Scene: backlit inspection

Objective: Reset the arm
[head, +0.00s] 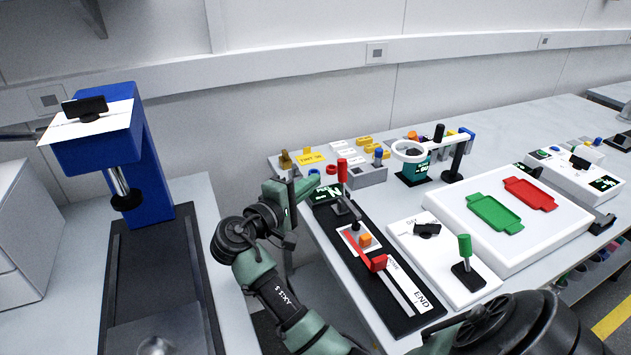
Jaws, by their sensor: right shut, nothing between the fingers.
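My right arm comes in from the bottom right in green and black. Its gripper (294,190) is shut and empty, near the left edge of the bench, beside a lever with a red handle (342,171). I cannot tell if it touches the lever. A black panel (412,318) holds a slider with a red knob (378,263) on a track lettered END. A green-handled lever (465,246) stands upright on a white plate (478,284) to the right. My left gripper does not show.
A white board (552,238) holds a green tray (495,214) and a red tray (530,193). A ring magnifier (411,151) stands behind. Yellow and white blocks crowd the back left of the bench. A blue press (155,180) stands on the left table; a gap separates the tables.

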